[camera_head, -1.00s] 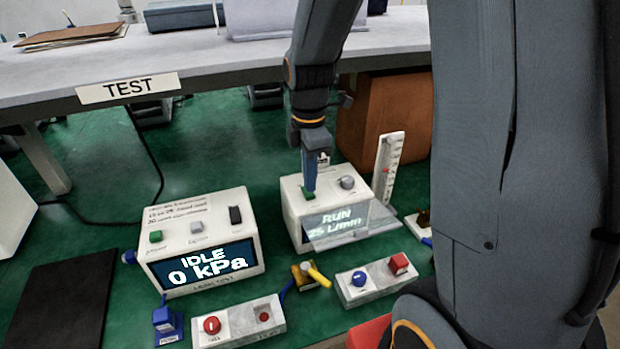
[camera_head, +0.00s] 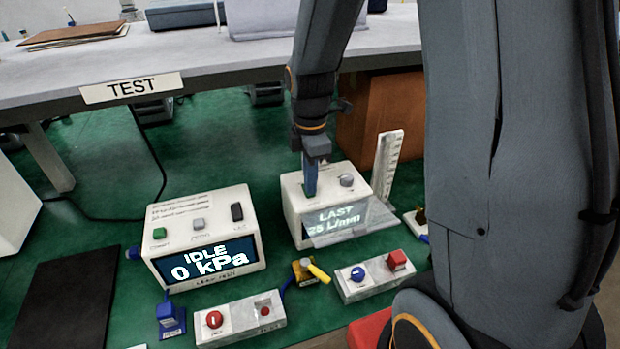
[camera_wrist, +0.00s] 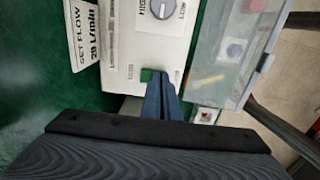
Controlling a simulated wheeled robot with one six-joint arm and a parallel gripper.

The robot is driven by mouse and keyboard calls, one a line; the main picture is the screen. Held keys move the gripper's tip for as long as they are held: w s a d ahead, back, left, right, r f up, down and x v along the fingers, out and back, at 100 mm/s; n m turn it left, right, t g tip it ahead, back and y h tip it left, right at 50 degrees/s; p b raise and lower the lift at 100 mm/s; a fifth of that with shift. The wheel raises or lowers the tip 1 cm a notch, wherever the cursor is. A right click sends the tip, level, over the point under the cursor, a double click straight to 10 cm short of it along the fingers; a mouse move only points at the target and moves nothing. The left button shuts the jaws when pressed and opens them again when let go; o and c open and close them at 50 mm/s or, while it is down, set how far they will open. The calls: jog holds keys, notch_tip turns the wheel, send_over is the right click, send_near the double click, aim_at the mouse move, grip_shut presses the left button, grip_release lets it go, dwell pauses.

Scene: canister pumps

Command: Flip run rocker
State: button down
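My gripper (camera_head: 310,192) points down onto the top of the right white box (camera_head: 295,208), whose screen (camera_head: 338,219) reads "LAST 25 L/min". The green rocker (camera_wrist: 147,75) shows in the wrist view at the edge of that box's top, right at my fingertips (camera_wrist: 160,78). My fingers lie close together with nothing seen between them. They partly cover the rocker, so I cannot tell its tilt or whether they touch it. A round grey knob (camera_head: 347,180) sits to the right of the gripper; it also shows in the wrist view (camera_wrist: 163,8).
A clear cover (camera_wrist: 232,50) hangs open beside the box top. A white scale (camera_head: 388,160) stands behind right. The left box (camera_head: 205,240) reads "IDLE 0 kPa". Control blocks (camera_head: 240,320) and a yellow-handled valve (camera_head: 318,273) lie in front. The bench (camera_head: 210,62) is behind.

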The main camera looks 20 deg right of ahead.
jog(key=shift+s+f, duration=0.5)
jog(key=shift+f, duration=0.15)
jog(key=shift+w+r, duration=0.25)
jog(key=shift+w, duration=0.3)
jog(key=shift+w+r+p, duration=0.1)
jog(key=shift+r+p, duration=0.05)
jog(key=shift+p, duration=0.15)
jog(key=shift+w+r+p, duration=0.35)
jog(key=shift+r+p, duration=0.15)
jog(key=shift+p, duration=0.15)
jog(key=r+p, duration=0.1)
jog(key=r, duration=0.1)
jog(key=s+r+p, duration=0.1)
jog(key=p, duration=0.1)
jog(key=shift+r, duration=0.4)
notch_tip(320, 180, up, 10)
jog(key=b, duration=0.3)
jog(key=shift+f, duration=0.15)
jog(key=shift+w, duration=0.1)
